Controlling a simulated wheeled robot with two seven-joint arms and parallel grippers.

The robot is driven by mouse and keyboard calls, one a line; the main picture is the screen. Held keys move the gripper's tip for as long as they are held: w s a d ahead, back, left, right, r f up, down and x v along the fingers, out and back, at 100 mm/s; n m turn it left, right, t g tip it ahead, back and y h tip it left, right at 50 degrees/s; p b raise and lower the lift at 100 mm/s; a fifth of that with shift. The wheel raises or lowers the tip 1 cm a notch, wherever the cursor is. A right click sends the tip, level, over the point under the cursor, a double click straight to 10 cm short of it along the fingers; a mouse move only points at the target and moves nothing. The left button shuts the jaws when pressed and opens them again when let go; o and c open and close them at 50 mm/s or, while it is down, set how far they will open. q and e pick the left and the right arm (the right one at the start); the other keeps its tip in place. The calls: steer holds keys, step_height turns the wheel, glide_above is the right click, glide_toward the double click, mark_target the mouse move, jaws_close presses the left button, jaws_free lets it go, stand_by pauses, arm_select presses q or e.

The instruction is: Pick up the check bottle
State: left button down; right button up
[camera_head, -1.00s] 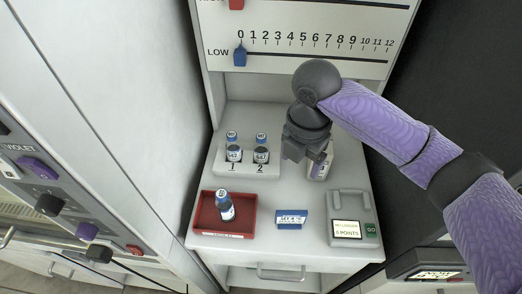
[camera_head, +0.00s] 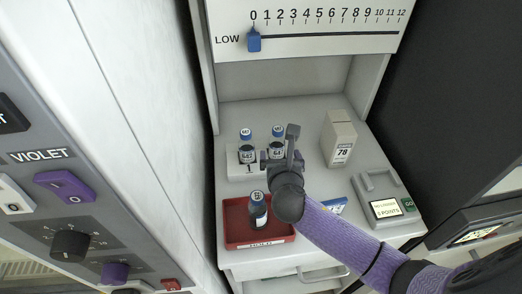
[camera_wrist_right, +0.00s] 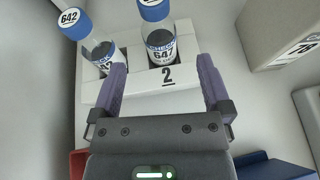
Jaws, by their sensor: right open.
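Two blue-capped bottles stand in a white rack (camera_head: 238,170). The left bottle (camera_head: 246,148) reads 642 in the wrist view (camera_wrist_right: 97,47). The right bottle (camera_head: 277,140), in slot 2, reads 647 in the wrist view (camera_wrist_right: 162,47). My right gripper (camera_head: 279,153) is open and empty in front of slot 2. In the wrist view its fingers (camera_wrist_right: 162,72) point toward the 647 bottle, one to each side. My left gripper is not in view.
A beige box (camera_head: 338,140) with a number label stands at the right of the bench. A grey device with a screen (camera_head: 385,209) and a blue card holder (camera_head: 336,206) are at the front right. A panel with a slider (camera_head: 254,40) rises behind.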

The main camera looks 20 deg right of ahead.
mark_target(278, 149)
steer(key=b+x, duration=0.1)
steer(key=x, duration=0.1)
steer(key=f+b+x, duration=0.1)
steer(key=b+x, duration=0.1)
steer(key=x, duration=0.1)
steer(key=shift+a+f, duration=0.1)
steer(key=shift+f, duration=0.05)
steer(key=shift+w, duration=0.3)
steer(key=shift+c, duration=0.6)
jaws_close()
